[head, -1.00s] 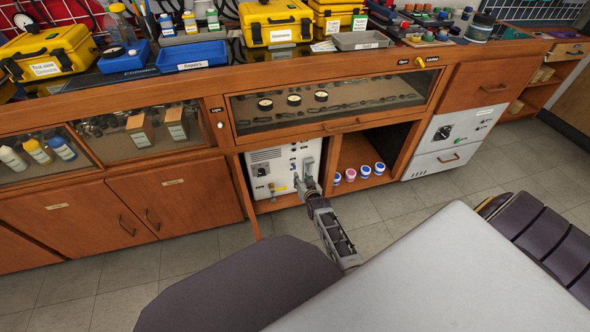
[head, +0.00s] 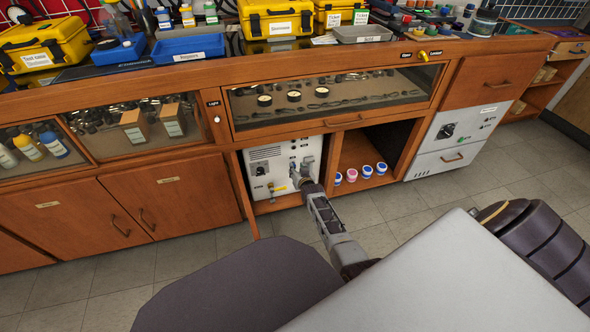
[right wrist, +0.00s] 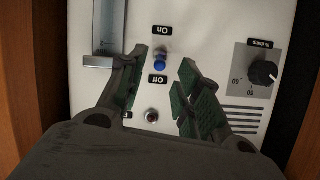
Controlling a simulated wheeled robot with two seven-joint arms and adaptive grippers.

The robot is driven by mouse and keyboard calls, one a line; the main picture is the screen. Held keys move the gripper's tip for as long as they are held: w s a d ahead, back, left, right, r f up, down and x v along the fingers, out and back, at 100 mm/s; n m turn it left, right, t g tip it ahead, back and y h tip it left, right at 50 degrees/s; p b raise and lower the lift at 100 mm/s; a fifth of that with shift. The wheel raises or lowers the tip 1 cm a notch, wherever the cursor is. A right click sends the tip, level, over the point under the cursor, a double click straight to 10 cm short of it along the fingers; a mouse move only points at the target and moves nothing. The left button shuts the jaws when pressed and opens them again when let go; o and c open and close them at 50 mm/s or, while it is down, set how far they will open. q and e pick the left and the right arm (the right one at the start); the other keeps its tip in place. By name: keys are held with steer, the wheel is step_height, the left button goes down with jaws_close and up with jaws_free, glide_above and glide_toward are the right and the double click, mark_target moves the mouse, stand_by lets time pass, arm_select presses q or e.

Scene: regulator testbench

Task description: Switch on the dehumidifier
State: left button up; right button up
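The dehumidifier (head: 279,168) is a white box inside an open compartment under the bench. In the right wrist view its panel (right wrist: 210,30) appears upside down, with a blue-tipped switch (right wrist: 160,63) between the "On" and "Off" labels. The blue tip sits nearer the "Off" label. A small dark reddish lamp (right wrist: 151,115) is below the switch in that picture, and a "% damp" dial (right wrist: 263,73) is at the right. My right gripper (right wrist: 163,62) is open, its fingers on either side of the switch with visible gaps. In the head view the right gripper (head: 301,178) partly hides the panel. My left gripper is out of view.
Wooden walls (right wrist: 35,80) flank the box closely. A metal bar-like part (right wrist: 102,62) stands beside the left finger. Several small jars (head: 352,175) stand in the adjoining compartment. An open cabinet door (head: 241,190) juts out at left. A glass-fronted case (head: 340,95) is above.

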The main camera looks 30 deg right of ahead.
steer(key=shift+b+x, duration=1.1)
steer(key=shift+x, duration=0.8)
steer(key=shift+c, duration=0.2)
jaws_close()
